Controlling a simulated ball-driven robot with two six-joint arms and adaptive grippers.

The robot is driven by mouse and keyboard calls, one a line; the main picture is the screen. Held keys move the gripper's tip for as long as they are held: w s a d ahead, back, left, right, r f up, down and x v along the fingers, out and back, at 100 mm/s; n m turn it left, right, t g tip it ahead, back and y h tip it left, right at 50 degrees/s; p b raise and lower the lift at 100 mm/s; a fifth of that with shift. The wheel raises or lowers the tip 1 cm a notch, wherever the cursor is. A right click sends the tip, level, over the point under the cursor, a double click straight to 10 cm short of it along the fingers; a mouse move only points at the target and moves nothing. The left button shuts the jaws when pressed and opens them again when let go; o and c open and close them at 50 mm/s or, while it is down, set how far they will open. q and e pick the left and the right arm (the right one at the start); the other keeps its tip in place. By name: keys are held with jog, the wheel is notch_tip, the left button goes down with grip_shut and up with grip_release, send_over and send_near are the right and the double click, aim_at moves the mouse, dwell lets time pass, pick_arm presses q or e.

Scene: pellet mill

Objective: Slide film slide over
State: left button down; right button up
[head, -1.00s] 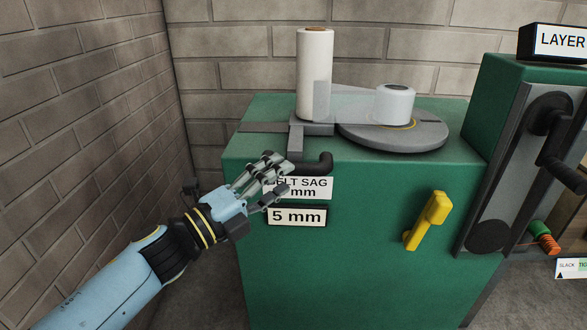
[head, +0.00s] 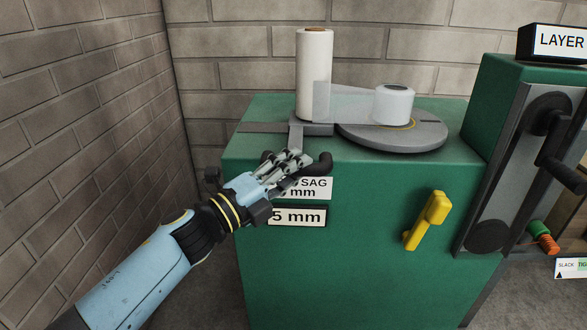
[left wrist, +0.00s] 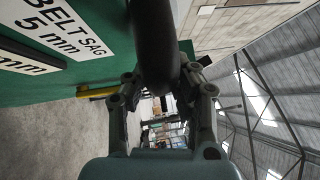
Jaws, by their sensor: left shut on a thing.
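The film slide is a grey block (head: 318,129) on a flat grey rail (head: 264,127) on top of the green cabinet, and it carries an upright white film roll (head: 314,75). A grey bracket runs forward from it to a black bar handle (head: 323,163) at the cabinet's front edge. My left gripper (head: 299,160) is at this handle, its fingers shut on it and hiding its middle. In the left wrist view the dark handle (left wrist: 157,45) lies between the two fingers. My right gripper is not in view.
A clear film strip (head: 350,104) runs from the roll to a white wrapped bundle (head: 394,104) on a grey turntable (head: 392,141). A yellow lever (head: 427,221) is on the cabinet front, right of the belt sag labels (head: 297,216). A brick wall stands left.

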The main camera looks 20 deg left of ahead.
pick_arm(q)
jog(key=shift+f, duration=0.15)
jog(key=shift+s+a, duration=0.1)
jog(key=shift+a, duration=0.2)
jog(key=s+a+b, duration=0.1)
jog(key=s+a, duration=0.1)
jog(key=a, duration=0.6)
jog(key=shift+s+a+b, duration=0.15)
jog(key=shift+s+b, duration=0.05)
jog(key=shift+b, duration=0.1)
jog(key=shift+f, duration=0.15)
jog(key=c, duration=1.5)
grip_release()
jog(key=o, duration=0.4)
jog(key=shift+s+a, duration=0.1)
jog(key=shift+a, duration=0.2)
jog(key=shift+d, duration=0.15)
